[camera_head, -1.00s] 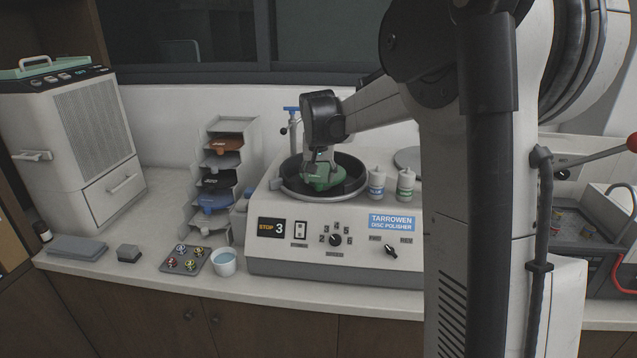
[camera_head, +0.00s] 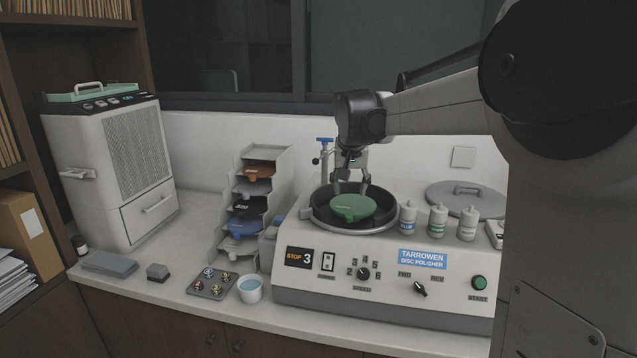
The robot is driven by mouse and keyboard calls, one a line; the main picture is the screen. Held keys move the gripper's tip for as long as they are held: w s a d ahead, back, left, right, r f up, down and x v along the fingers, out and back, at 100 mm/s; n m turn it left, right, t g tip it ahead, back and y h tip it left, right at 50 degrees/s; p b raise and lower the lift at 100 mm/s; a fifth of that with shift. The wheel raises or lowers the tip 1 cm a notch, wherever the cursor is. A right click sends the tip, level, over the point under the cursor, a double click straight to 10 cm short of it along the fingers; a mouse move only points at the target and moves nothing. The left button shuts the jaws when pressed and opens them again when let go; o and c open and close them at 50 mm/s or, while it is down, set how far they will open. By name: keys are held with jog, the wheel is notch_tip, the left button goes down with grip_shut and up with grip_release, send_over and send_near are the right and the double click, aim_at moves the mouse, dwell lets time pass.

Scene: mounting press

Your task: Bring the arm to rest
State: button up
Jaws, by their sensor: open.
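My gripper (camera_head: 350,185) hangs over the bowl of the disc polisher, with its fingers apart and pointing down. The gripper appears clear of the disc, though I cannot tell the exact gap. My arm reaches in from the right and hides part of the wall and the polisher's right end. The disc polisher (camera_head: 440,302) is a pale box with a sign reading STOP 3, a dial and a green start button.
Several small bottles (camera_head: 437,222) and a grey lid (camera_head: 460,197) stand right of the bowl. A tiered rack (camera_head: 268,160) of coloured discs is to its left. A tray of small samples (camera_head: 212,286), a white cup (camera_head: 250,290) and a large white machine (camera_head: 105,170) stand further left.

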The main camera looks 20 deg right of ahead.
jog(key=shift+a, duration=0.1)
jog(key=s+a+r+n+t, duration=0.1)
jog(key=s+a, duration=0.6)
jog(key=s, duration=0.2)
jog(key=s+a+f+n, duration=0.1)
jog(key=s+a+f, duration=0.2)
jog(key=s, duration=0.5)
jog(key=s+a+f+n+t+y+b, duration=0.1)
jog(key=s+a+f+n, duration=0.1)
jog(key=s+a+f, duration=0.2)
jog(key=s+a+f+n+t+y+b, duration=0.1)
jog(key=s+a+f, duration=0.3)
jog(key=s, duration=0.7)
jog(key=shift+s+a+n, duration=0.2)
jog(key=shift+s+n, duration=0.1)
jog(key=shift+s, duration=0.05)
